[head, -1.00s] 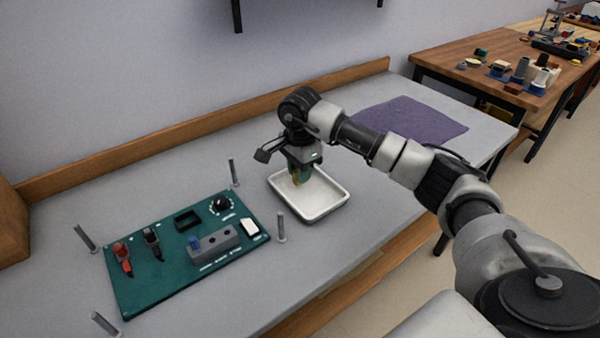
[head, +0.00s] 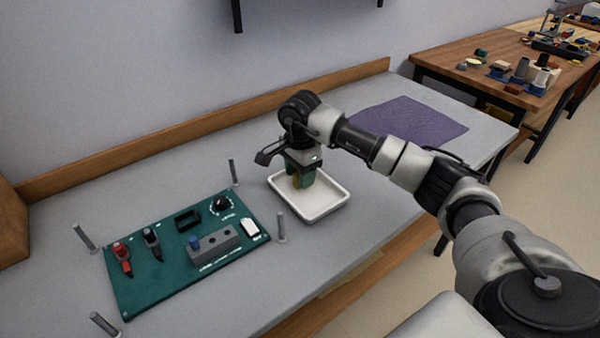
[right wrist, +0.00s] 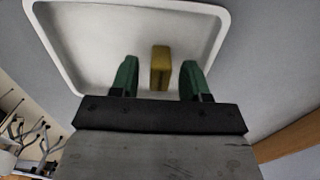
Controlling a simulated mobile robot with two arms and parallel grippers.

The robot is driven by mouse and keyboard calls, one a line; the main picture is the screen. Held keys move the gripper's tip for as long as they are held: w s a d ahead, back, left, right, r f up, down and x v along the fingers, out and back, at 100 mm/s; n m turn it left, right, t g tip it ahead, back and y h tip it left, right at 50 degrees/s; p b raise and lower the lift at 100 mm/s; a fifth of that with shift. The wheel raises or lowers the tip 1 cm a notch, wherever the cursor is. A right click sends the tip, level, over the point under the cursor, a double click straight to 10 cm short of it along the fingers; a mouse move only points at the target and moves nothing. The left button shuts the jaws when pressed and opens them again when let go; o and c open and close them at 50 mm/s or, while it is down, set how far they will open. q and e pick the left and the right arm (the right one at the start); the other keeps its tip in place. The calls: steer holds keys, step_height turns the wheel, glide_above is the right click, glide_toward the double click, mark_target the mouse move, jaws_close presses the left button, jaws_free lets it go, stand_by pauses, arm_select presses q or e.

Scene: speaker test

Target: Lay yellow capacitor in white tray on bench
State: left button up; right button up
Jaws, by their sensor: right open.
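The white tray (head: 322,205) lies on the grey bench right of the green board. In the right wrist view the tray (right wrist: 215,20) fills the upper part. The yellow capacitor (right wrist: 160,68) shows there between the two green fingers, with a gap on either side. In the head view the capacitor (head: 296,181) is partly hidden by the fingers. My right gripper (head: 303,183) is open over the tray and also shows in the wrist view (right wrist: 157,76). Whether the capacitor rests on the tray floor is hard to tell. My left gripper is not in view.
A green test board (head: 165,270) with red and black plugs and a grey block lies at left. Metal posts (head: 281,228) stand around it. A purple cloth (head: 425,120) lies at the bench's far right. A wooden table (head: 500,60) with loose parts stands behind.

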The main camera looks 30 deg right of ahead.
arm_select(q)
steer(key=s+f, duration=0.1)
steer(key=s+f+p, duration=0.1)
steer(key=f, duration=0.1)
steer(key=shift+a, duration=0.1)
arm_select(e)
step_height(320, 180, up, 12)
